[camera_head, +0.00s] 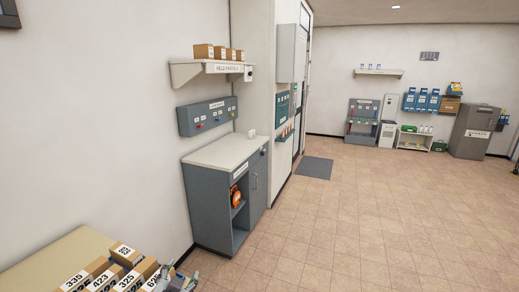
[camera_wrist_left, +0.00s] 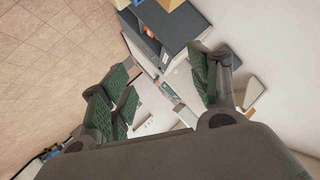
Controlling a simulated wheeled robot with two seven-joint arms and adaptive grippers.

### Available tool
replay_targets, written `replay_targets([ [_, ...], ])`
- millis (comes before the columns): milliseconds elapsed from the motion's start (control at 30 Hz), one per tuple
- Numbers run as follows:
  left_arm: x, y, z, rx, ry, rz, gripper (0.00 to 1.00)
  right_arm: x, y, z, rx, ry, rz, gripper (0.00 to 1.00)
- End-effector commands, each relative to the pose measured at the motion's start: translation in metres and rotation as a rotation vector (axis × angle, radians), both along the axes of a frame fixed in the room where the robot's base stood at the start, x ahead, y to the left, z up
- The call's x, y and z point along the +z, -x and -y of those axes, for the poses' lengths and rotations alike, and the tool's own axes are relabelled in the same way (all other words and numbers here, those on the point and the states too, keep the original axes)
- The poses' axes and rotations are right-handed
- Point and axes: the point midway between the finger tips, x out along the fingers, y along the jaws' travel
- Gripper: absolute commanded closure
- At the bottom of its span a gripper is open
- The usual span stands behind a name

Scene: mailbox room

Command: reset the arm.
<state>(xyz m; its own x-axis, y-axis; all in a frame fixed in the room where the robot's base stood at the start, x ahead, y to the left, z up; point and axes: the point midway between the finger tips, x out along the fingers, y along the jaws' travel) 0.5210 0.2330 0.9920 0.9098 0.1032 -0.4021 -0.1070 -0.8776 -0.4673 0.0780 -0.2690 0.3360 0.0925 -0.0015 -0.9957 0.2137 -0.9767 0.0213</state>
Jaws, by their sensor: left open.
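My left gripper (camera_head: 182,280) shows only in small part at the bottom edge of the head view, beside the parcel boxes. In the left wrist view its two green-padded fingers (camera_wrist_left: 165,92) stand wide apart with nothing between them. The camera there looks at the room tilted, with the grey cabinet (camera_wrist_left: 170,25) beyond the fingers. My right gripper is in neither view.
Several numbered parcel boxes (camera_head: 126,283) sit on a table (camera_head: 50,262) at the lower left. A grey cabinet (camera_head: 212,205) stands against the left wall below a switch panel (camera_head: 207,116) and a parcel shelf (camera_head: 210,68). The tiled floor (camera_head: 370,215) is clear to the right.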

Motion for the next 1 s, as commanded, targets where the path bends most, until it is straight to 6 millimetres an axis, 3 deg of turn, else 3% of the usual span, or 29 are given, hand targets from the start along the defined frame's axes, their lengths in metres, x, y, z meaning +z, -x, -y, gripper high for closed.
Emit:
replay_targets([
  [100, -0.029, 0.026, -0.004, 0.044, 0.06, -0.133, 0.39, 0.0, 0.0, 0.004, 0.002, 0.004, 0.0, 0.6],
  [400, -0.09, 0.102, -0.004, 0.125, 0.195, -0.473, 0.39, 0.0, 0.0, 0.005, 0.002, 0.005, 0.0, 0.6],
  [600, -0.109, 0.14, 0.001, 0.147, 0.247, -0.623, 0.39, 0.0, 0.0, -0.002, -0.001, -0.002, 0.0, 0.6],
  [1000, -0.126, 0.192, 0.01, 0.163, 0.312, -0.814, 0.39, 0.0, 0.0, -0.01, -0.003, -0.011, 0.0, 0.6],
])
